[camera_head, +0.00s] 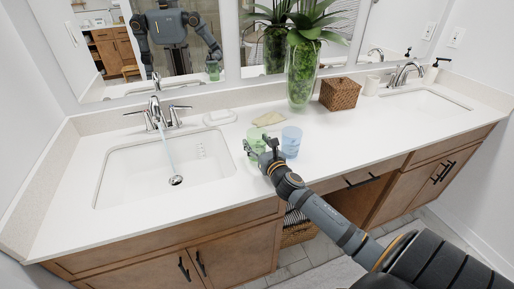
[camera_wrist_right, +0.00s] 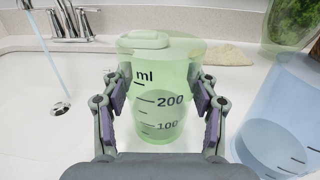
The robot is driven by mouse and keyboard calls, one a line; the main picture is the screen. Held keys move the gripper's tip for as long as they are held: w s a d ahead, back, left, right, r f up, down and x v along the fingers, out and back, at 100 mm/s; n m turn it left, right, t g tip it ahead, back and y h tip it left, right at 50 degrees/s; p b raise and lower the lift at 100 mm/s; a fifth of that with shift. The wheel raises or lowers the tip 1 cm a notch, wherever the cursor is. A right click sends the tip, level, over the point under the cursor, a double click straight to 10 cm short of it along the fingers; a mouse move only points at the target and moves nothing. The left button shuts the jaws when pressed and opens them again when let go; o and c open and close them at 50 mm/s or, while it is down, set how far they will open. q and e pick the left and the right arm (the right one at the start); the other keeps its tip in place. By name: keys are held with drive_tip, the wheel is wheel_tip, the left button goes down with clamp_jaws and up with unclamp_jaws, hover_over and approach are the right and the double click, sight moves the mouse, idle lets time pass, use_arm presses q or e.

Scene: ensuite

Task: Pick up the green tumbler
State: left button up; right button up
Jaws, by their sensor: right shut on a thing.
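The green tumbler (camera_wrist_right: 158,85) is a see-through cup with a millilitre scale. It stands upright between the fingers of my right gripper (camera_wrist_right: 160,100) in the right wrist view, with a pad on each side. In the head view the green tumbler (camera_head: 256,139) is on the counter right of the left sink, partly hidden behind my right gripper (camera_head: 262,150). My right gripper is shut on it. I cannot tell whether its base touches the counter. My left gripper is not directly in view; the mirror shows parts of my body.
A blue tumbler (camera_head: 291,142) stands close on the right of the green one. Water runs from the tap into the left sink (camera_head: 135,180). A soap dish (camera_head: 219,117), a tan cloth-like item (camera_head: 268,118), a vase with a plant (camera_head: 301,75) and a woven box (camera_head: 341,94) are behind.

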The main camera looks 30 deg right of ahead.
drive_tip(key=shift+r, duration=0.15)
drive_tip(key=shift+r+p, duration=0.3)
drive_tip(key=shift+r, duration=0.5)
drive_tip(key=s+a+r, duration=0.8)
drive_tip(key=a+r, duration=0.2)
drive_tip(key=r, duration=0.1)
drive_tip(key=shift+s+a, duration=0.35)
drive_tip(key=shift+a, duration=0.05)
drive_tip(key=shift+r, duration=0.1)
